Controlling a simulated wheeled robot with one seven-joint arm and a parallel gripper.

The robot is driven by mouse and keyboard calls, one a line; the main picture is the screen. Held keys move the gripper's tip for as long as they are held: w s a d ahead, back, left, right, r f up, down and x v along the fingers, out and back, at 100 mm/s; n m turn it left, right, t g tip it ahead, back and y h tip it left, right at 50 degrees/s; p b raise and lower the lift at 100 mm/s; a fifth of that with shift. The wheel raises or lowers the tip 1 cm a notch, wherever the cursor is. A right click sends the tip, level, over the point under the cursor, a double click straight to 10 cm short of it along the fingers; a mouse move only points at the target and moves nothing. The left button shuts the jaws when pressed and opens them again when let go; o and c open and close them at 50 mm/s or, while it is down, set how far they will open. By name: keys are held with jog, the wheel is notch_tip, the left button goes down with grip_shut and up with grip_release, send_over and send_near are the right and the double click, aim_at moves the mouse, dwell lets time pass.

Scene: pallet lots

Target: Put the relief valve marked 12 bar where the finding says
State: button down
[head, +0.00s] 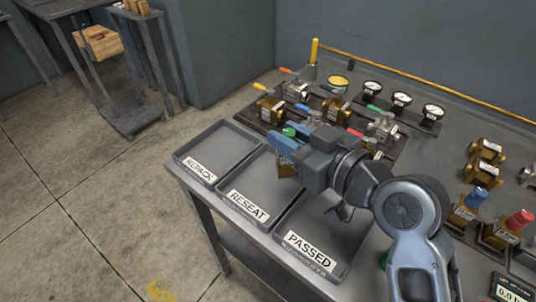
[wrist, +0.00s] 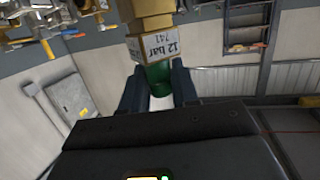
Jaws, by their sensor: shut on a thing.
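My gripper (head: 288,146) is shut on the green cap of a brass relief valve (head: 286,168), above the back of the RESEAT tray. In the wrist view the valve's white label (wrist: 158,45) reads "12 bar" and "741". The green cap (wrist: 159,76) sits between my two fingers (wrist: 157,88). Three grey trays stand in a row along the bench's edge: REPACK (head: 201,170), RESEAT (head: 248,207) and PASSED (head: 309,250). All show empty where visible; my arm hides part of PASSED. I cannot read a finding in these views.
Behind the trays a dark board (head: 255,122) holds several valves with coloured handles. Three gauges (head: 402,99) stand behind it. Brass valves with blue (head: 476,197) and red (head: 520,219) caps stand at right, near a display (head: 511,293). The floor at left is open.

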jog(key=shift+w+a+f, duration=0.2)
jog(key=shift+a+f, duration=0.45)
jog(key=shift+f, duration=0.4)
jog(key=shift+w+a+f, duration=0.25)
jog(key=shift+a+f, duration=0.4)
jog(key=shift+f, duration=0.4)
jog(key=shift+w+a+f, duration=0.2)
jog(key=shift+a+f, duration=0.45)
jog(key=shift+f, duration=0.4)
jog(key=shift+f, duration=0.15)
jog(key=c, duration=0.8)
grip_release()
jog(key=shift+c, duration=0.2)
jog(key=b+v, duration=0.1)
jog(key=v, duration=1.1)
